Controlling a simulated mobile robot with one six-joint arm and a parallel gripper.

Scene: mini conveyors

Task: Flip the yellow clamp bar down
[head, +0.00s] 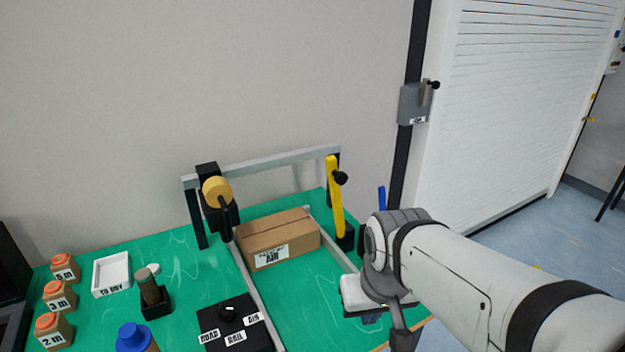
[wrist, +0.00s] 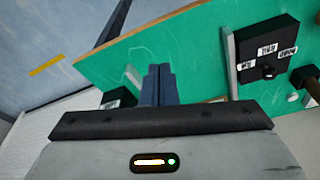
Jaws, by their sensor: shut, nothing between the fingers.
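The yellow clamp bar (head: 336,200) stands nearly upright in the head view, with a black knob (head: 341,178) near its top and a black base (head: 345,238) at its foot. It is at the right of a cardboard box (head: 278,237) that lies between two grey rails. My gripper (wrist: 157,72) is shut and empty in the wrist view, its two dark fingers together over the green table's edge. I cannot make out the bar in the wrist view.
A grey frame (head: 260,160) spans behind the box, with a tape roll holder (head: 217,192) at its left. A black switch box (head: 235,325) sits in front. A blue upright piece (head: 381,199) stands near my arm. Orange-topped blocks and a white tray (head: 111,275) are at left.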

